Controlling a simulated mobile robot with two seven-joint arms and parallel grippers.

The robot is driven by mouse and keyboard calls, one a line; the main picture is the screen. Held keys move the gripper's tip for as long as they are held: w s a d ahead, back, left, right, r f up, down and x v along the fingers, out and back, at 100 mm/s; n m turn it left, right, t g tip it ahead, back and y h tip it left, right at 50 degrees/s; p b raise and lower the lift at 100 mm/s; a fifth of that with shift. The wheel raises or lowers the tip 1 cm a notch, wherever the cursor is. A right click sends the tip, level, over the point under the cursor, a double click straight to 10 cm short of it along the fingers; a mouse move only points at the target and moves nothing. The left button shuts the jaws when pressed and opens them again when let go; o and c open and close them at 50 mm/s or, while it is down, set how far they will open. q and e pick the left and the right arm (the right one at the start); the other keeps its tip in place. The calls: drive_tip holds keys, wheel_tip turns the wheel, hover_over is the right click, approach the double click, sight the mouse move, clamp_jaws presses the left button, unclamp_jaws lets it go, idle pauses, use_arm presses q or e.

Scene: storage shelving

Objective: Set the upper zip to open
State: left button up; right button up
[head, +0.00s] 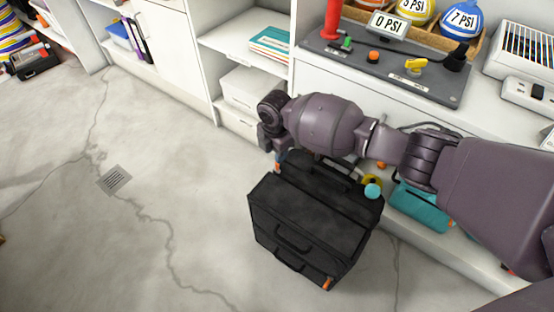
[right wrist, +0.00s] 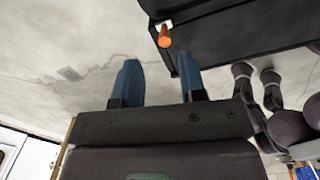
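A black case (head: 305,215) with handles stands on the floor in front of the shelving. One orange zip pull (head: 328,283) is at its lower front right corner, and a small orange pull (head: 278,167) shows at its upper left. In the right wrist view an orange pull (right wrist: 165,37) hangs from a white tab on the case's dark side (right wrist: 215,35). My right gripper (right wrist: 160,82) is open, its two blue fingers apart and nothing visible between them; the pull appears beyond the fingertips. In the head view this gripper is above the case's upper left, partly hidden. My left gripper is out of view.
A counter holds a control panel (head: 385,68) and a grey device (head: 525,50). White shelves (head: 240,45) stand behind the case. A teal bag (head: 420,207) lies on the lower shelf to the right. The floor left of the case is clear, with a drain (head: 115,179).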

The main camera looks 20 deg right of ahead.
wheel_tip(320, 180, up, 4)
drive_tip(key=shift+f+p, duration=0.15)
drive_tip(key=shift+p, duration=0.25)
idle(0.3)
